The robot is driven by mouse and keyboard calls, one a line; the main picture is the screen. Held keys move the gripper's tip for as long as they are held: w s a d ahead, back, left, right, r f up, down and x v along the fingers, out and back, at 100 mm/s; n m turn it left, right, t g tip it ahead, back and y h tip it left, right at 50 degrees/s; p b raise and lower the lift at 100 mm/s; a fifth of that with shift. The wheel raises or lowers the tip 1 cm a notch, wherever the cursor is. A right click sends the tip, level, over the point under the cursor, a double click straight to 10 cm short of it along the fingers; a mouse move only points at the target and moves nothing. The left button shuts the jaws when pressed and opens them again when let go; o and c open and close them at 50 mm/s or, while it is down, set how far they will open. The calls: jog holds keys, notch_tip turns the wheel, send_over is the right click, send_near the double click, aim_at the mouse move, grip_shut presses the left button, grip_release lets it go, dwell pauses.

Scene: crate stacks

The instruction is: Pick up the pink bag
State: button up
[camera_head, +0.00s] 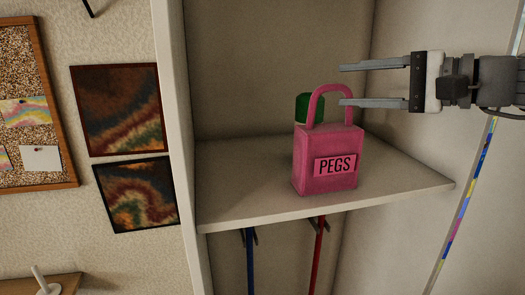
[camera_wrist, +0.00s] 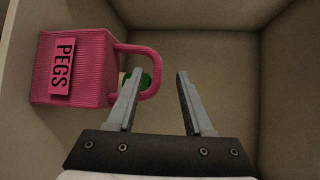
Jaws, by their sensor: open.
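The pink bag (camera_head: 326,149), labelled PEGS, stands upright on a shelf with its looped handle up. It also shows at the left of the wrist view (camera_wrist: 82,65), turned on its side by the camera angle. My gripper (camera_head: 342,85) is open at the upper right of the bag, its fingers pointing left near the top of the handle. In the wrist view my gripper (camera_wrist: 158,73) has one finger overlapping the handle loop and the other clear to the right. I cannot tell whether the finger touches the handle. Nothing is held between the fingers.
The shelf (camera_head: 240,195) is enclosed by side walls and a back panel. A green object (camera_head: 309,108) stands behind the bag, partly hidden. Blue (camera_head: 250,262) and red (camera_head: 319,255) handled items hang below the shelf. The shelf left of the bag is clear.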

aim_at(334, 87)
jog(key=p+x, duration=0.1)
jog(key=x, duration=0.4)
jog(key=shift+d+f, duration=0.1)
jog(key=shift+f, duration=0.05)
grip_shut()
dwell(1.2)
